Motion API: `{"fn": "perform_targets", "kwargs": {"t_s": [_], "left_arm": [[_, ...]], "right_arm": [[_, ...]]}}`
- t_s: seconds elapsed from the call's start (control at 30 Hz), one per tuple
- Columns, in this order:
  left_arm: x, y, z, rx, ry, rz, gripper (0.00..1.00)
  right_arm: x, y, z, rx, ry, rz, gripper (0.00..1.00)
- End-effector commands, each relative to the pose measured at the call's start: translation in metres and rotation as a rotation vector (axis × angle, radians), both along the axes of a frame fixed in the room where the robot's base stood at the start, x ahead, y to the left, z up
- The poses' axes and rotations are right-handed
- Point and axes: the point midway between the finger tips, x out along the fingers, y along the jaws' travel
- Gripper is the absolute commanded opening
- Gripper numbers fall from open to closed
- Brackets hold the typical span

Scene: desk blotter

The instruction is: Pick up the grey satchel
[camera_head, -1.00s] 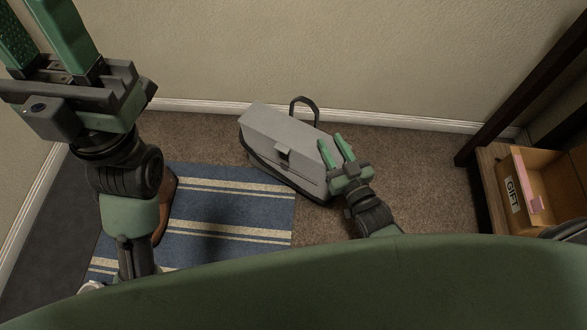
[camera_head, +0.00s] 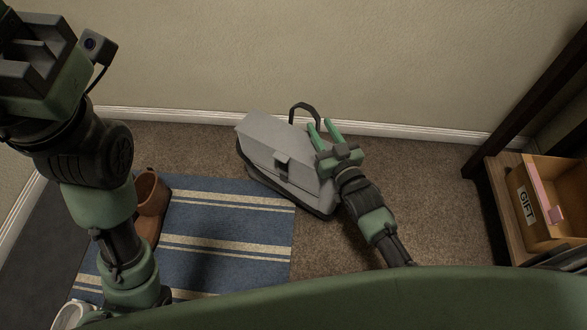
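The grey satchel (camera_head: 270,145) lies on the brown carpet against the far wall, with one corner over the striped mat. It has a dark base, a dark clasp on its near side and a dark looped handle (camera_head: 305,106) rising at the back. My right gripper (camera_head: 320,124) is over the satchel's right end, its two green fingers apart and pointing toward the handle. Its fingertips are close to the handle's right foot; I cannot tell whether they touch.
A blue striped mat (camera_head: 215,240) lies in front of the satchel, with a brown boot (camera_head: 150,195) at its left. A wooden shelf unit (camera_head: 492,200) at the right holds a box labelled GIFT (camera_head: 555,200). Carpet between satchel and shelf is clear.

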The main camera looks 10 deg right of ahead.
Motion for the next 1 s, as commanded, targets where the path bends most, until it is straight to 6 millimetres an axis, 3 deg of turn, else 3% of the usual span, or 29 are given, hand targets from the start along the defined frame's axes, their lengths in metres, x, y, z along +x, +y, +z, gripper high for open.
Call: {"fn": "perform_targets", "kwargs": {"t_s": [0.07,0.17,1.0], "left_arm": [[0.0001,0.0001,0.0002,0.000,0.001,0.000,0.36],[0.0002,-0.0001,0.0001,0.000,0.001,0.000,0.36],[0.0004,-0.0002,-0.0003,0.001,0.002,-0.001,0.36]], "right_arm": [[-0.0002,0.0000,0.0001,0.000,0.000,0.000,0.29],[-0.0003,-0.0002,0.0000,0.000,0.000,0.000,0.01],[-0.0007,-0.0003,-0.0007,0.000,0.001,0.000,0.00]]}}
